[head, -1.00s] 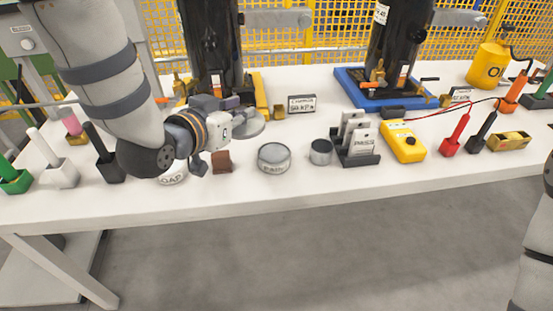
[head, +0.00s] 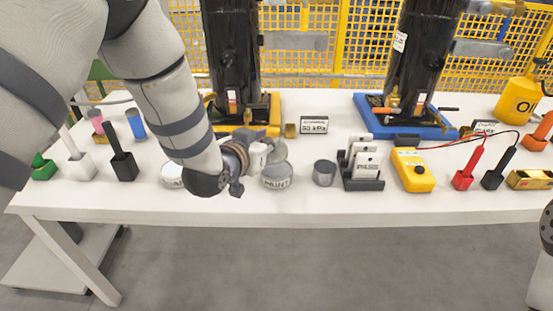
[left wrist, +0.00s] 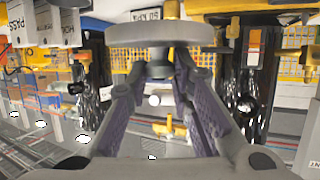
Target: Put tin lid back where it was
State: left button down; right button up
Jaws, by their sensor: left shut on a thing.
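My left gripper (head: 268,147) is shut on the round grey tin lid (head: 279,150). In the left wrist view the gripper (left wrist: 158,72) has its fingers closed on the lid's small knob, with the flat lid (left wrist: 165,33) beyond the fingertips. In the head view the lid shows just behind the paint tin (head: 277,182); I cannot tell its exact height or whether it touches anything. A second white tin (head: 171,178) stands to the left, partly hidden by my left arm. My right gripper is outside the views.
A small grey cup (head: 324,174), a card rack (head: 364,184) and a yellow meter (head: 412,170) stand right of the paint tin. Black cylinders on yellow (head: 263,101) and blue (head: 369,103) bases stand behind. The table's front edge (head: 300,219) is clear.

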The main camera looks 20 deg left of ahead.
pick_arm(q)
jog(key=w+f, duration=0.1)
jog(key=d+f, duration=0.1)
jog(key=shift+w+f, duration=0.35)
jog(key=shift+w, duration=0.05)
jog(key=shift+w+d+f+b, duration=0.1)
jog(key=shift+w+f+b, duration=0.15)
jog(key=shift+f, duration=0.65)
jog(key=shift+w+d+f+b, duration=0.1)
jog(key=shift+f+b, duration=0.15)
jog(key=shift+f, duration=0.65)
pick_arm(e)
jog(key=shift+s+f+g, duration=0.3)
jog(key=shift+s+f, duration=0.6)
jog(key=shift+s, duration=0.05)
pick_arm(q)
jog(key=shift+f, duration=0.1)
jog(key=c, duration=1.4)
grip_release()
